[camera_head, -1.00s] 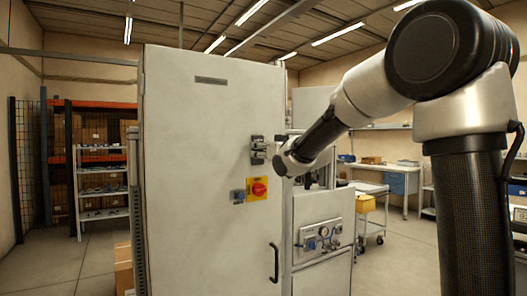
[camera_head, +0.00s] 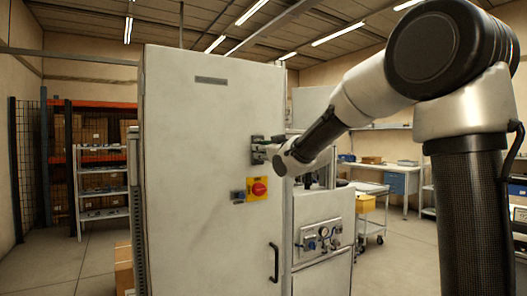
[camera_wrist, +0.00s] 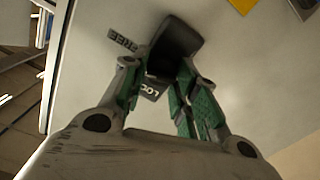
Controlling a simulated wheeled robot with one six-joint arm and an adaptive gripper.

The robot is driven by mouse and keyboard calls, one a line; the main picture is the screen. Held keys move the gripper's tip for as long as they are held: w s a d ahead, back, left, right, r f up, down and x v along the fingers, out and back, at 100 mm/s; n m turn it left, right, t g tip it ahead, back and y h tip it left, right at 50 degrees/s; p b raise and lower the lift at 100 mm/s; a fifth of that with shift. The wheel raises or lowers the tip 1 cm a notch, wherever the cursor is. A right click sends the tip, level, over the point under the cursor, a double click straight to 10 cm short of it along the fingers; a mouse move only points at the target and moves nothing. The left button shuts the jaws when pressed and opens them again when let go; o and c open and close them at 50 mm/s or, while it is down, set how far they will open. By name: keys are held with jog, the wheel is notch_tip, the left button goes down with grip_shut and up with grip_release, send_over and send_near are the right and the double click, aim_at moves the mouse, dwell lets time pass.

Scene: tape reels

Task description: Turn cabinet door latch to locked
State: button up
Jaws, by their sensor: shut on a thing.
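The cabinet door latch (camera_wrist: 178,42) is a dark block in the wrist view, on the pale cabinet door (camera_head: 215,150). In the head view the latch (camera_head: 257,142) sits near the door's right edge, above a red and yellow switch. My gripper (camera_wrist: 160,72) is shut on the latch's dark handle, between its green-padded fingers. A label reading FREE (camera_wrist: 122,40) is left of the handle. A label starting LOC (camera_wrist: 150,92) shows between the fingers, partly covered. In the head view my wrist hides most of the gripper.
The red rotary switch (camera_head: 258,188) on its yellow plate is just below the latch. A black door handle (camera_head: 273,262) is lower on the door. A gauge panel (camera_head: 320,236) stands to the right. A shelf rack (camera_head: 103,190) is at the left.

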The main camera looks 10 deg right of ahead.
jog(key=shift+a+f+n, duration=0.1)
jog(key=shift+f+n, duration=0.05)
jog(key=shift+n, duration=7.15)
jog(key=o, duration=1)
jog(key=v, duration=1.2)
